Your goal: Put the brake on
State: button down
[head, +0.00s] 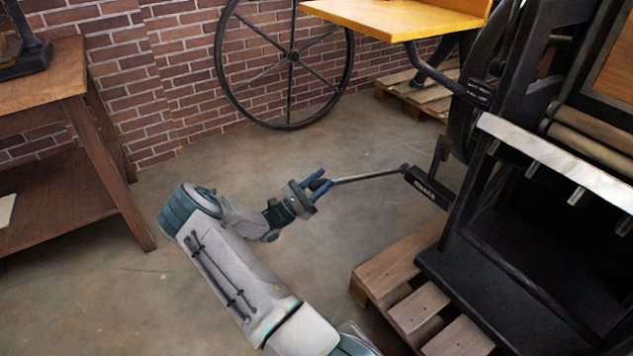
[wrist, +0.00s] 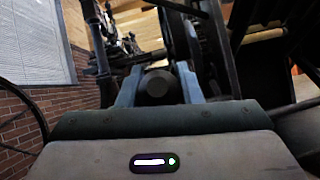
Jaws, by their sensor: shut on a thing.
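The brake lever (head: 365,177) is a thin metal rod. It runs left from a black labelled block (head: 427,188) on the side of the black press (head: 510,215). The lettering on the block is too small to read surely. My gripper (head: 319,184) has its blue fingers shut on the dark knob at the lever's free end. In the wrist view the round knob (wrist: 157,87) sits between the two blue fingers of my gripper (wrist: 158,84), end-on to the camera. The lever lies nearly level, its press end slightly higher. The fingers partly hide the knob in the head view.
A wooden pallet (head: 385,268) lies under the press. A yellow board (head: 395,15) juts out above the lever. A large spoked wheel (head: 291,55) stands against the brick wall. A wooden table (head: 60,85) is at the left. The floor around the lever is clear.

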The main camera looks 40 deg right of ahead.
jog(key=shift+s+a+f+t, duration=0.1)
jog(key=shift+f+t, duration=0.2)
jog(key=shift+f, duration=0.15)
jog(key=c, duration=1)
grip_release()
jog(key=shift+f, duration=0.1)
jog(key=shift+r, duration=0.2)
jog(key=p+v, duration=0.2)
jog(key=v, duration=1.2)
